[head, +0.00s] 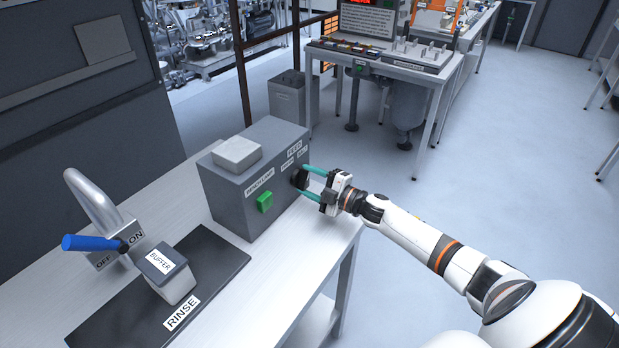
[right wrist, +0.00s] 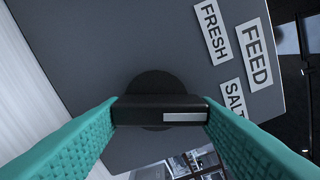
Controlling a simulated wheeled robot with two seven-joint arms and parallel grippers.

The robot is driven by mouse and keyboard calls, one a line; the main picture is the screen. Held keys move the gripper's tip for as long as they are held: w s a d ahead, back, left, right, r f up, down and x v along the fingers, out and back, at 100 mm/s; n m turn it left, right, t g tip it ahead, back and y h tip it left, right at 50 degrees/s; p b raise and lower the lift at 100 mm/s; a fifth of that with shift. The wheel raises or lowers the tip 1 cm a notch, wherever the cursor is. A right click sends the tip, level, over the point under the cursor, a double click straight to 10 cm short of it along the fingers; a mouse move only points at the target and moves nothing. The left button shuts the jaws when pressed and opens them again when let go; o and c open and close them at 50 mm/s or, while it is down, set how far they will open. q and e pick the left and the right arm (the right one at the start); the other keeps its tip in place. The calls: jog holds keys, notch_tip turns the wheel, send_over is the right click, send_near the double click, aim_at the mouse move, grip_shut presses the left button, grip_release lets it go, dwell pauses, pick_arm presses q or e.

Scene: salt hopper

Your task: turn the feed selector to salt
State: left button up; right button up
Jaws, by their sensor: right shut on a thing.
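The feed selector is a black knob (head: 300,179) on the front of a grey box (head: 225,190). In the right wrist view the knob's grip bar (right wrist: 150,110) lies level, with a white stripe on its right half pointing right, toward the side of the SALT label (right wrist: 233,97). The FRESH label (right wrist: 212,30) is higher up, and the FEED label (right wrist: 255,55) is to the right. My right gripper (head: 309,183) has its teal fingers closed on the two ends of the grip bar. My left gripper is not in view.
A green button (head: 265,202) is left of the knob on the same face. A white block (head: 237,154) sits on top of the box. To the left are a tap with a blue lever (head: 90,243), a BUFFER container (head: 165,270) and a dark RINSE mat (head: 215,275).

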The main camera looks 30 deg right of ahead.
jog(key=shift+m+p, duration=0.3)
jog(key=shift+m, duration=0.8)
jog(key=shift+f, duration=0.1)
jog(key=o, duration=1)
jog(key=b+v, duration=0.1)
jog(key=v, duration=0.9)
jog(key=shift+s+f+b, duration=0.1)
jog(key=shift+f+b, duration=0.05)
jog(key=shift+b, duration=0.25)
jog(key=shift+v, duration=0.9)
